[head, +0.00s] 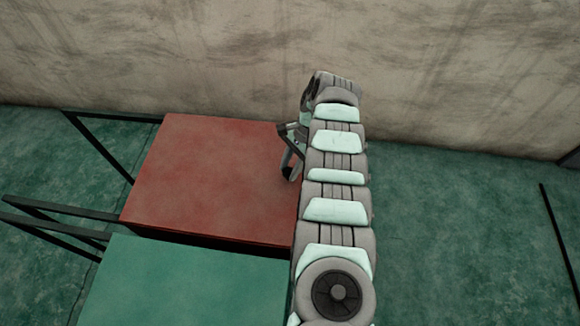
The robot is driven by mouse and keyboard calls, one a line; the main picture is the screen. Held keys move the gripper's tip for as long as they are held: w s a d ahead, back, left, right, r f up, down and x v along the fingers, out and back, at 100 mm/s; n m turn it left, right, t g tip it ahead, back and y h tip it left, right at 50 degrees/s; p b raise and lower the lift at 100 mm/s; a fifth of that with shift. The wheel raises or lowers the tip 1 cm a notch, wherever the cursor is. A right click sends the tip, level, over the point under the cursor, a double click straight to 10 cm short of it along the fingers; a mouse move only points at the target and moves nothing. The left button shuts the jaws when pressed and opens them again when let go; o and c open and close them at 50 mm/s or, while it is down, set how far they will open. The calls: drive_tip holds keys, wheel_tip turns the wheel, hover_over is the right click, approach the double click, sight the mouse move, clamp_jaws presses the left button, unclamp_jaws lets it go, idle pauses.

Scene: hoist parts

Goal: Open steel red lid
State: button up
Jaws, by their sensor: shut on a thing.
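The red lid (205,180) is a flat, square, worn red panel left of centre in the head view. A dark gap shows along its near edge, beside the green panel. My arm reaches up the picture along the lid's right side and hides part of that edge. My gripper (289,172) is at the lid's right edge, near its far right corner. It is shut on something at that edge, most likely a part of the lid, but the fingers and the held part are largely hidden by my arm.
A green panel (185,285) lies in front of the red lid. Dark metal bars (60,222) stick out on the left, and another bar (560,240) stands at the far right. A stained wall (200,55) runs behind. The green floor (450,240) right of my arm is clear.

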clamp_jaws()
idle(0.8)
